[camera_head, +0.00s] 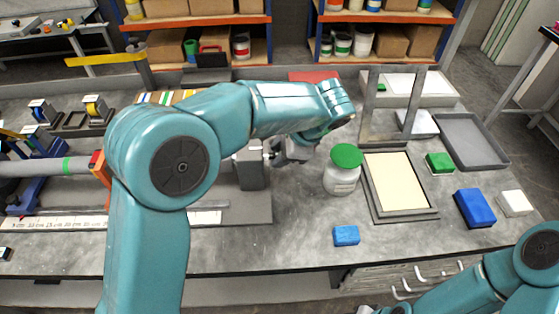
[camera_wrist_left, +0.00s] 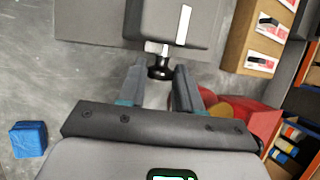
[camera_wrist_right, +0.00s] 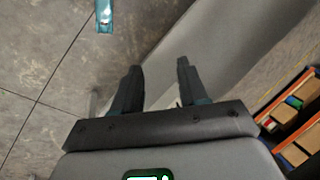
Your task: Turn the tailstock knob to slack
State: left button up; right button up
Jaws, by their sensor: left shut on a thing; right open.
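The tailstock (camera_head: 251,166) is a dark grey block on a grey bed at the bench's middle, and it shows at the top of the left wrist view (camera_wrist_left: 165,20). Its black knob (camera_wrist_left: 160,68) sticks out on a short shaft. My left gripper (camera_wrist_left: 160,76) has its two fingers on either side of the knob and is shut on it; in the head view the gripper (camera_head: 278,152) is to the right of the tailstock, partly hidden by my forearm. A white mark (camera_wrist_left: 184,24) shows on the block. My right gripper (camera_wrist_right: 157,75) is open and empty, away from the tailstock.
A green-lidded white jar (camera_head: 342,178) stands close to the right of my left gripper. A blue sponge-like block (camera_head: 346,236) lies in front. A framed cream panel (camera_head: 401,212) and a grey tray (camera_head: 502,158) lie farther right. A red object (camera_wrist_left: 245,118) is near the left gripper.

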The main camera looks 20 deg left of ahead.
pick_arm(q)
jog(key=shift+s+d+f+n+t+y+b, duration=0.2)
jog(key=shift+t+b, duration=0.3)
jog(key=shift+b, duration=0.45)
jog(key=shift+w+a+r+n+t+y+b, duration=0.1)
jog(key=shift+t+y+b, duration=0.15)
jog(key=shift+t+b, duration=0.45)
jog(key=shift+s+d+f+n+t+y+b, duration=0.15)
jog(key=shift+t+y+b, duration=0.15)
jog(key=shift+b, duration=0.85)
jog(key=shift+r, duration=0.1)
jog(key=o, duration=1)
jog(key=shift+w, duration=0.1)
jog(key=p+v, duration=0.2)
jog(key=v, duration=1.4)
jog(key=shift+r, duration=0.2)
